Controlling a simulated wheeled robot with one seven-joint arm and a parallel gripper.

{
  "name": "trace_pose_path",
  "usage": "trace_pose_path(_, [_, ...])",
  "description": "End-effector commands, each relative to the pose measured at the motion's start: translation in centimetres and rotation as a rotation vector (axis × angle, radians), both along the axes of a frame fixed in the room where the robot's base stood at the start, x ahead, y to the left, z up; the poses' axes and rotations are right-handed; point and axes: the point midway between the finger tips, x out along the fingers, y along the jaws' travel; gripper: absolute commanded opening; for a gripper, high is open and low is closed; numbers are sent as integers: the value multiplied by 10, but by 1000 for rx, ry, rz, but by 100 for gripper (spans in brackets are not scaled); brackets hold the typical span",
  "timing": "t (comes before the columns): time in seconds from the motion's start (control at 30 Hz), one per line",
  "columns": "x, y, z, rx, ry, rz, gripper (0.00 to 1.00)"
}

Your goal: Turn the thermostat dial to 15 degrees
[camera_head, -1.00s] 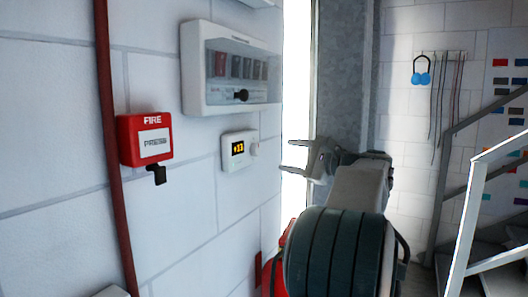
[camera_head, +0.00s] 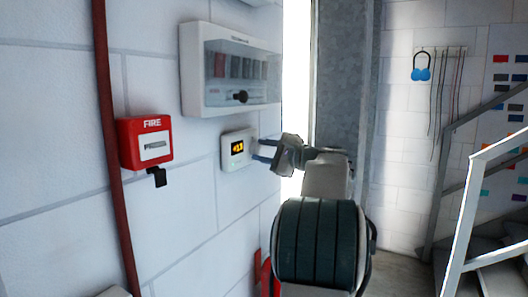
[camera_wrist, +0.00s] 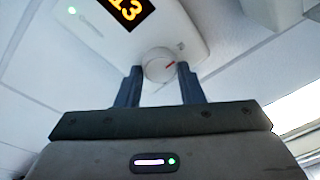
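The thermostat (camera_head: 237,149) is a white box on the left wall with a lit orange display. The digits look like 13, and the wrist view shows the thermostat (camera_wrist: 185,25) tilted, its display partly cut off. In the head view my gripper (camera_head: 262,151) reaches the thermostat's right side and hides the dial.
A red fire call box (camera_head: 145,143) is left of the thermostat, beside a red pipe (camera_head: 108,120). A breaker box (camera_head: 230,70) is on the wall just above. Stairs with a railing (camera_head: 470,220) are at the right.

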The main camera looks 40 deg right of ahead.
Motion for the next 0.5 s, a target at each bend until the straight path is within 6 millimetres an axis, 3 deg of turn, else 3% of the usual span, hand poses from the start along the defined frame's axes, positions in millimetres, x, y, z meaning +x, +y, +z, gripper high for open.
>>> trace_pose_path(0.5, [0,-1,4,73,30,-2,12])
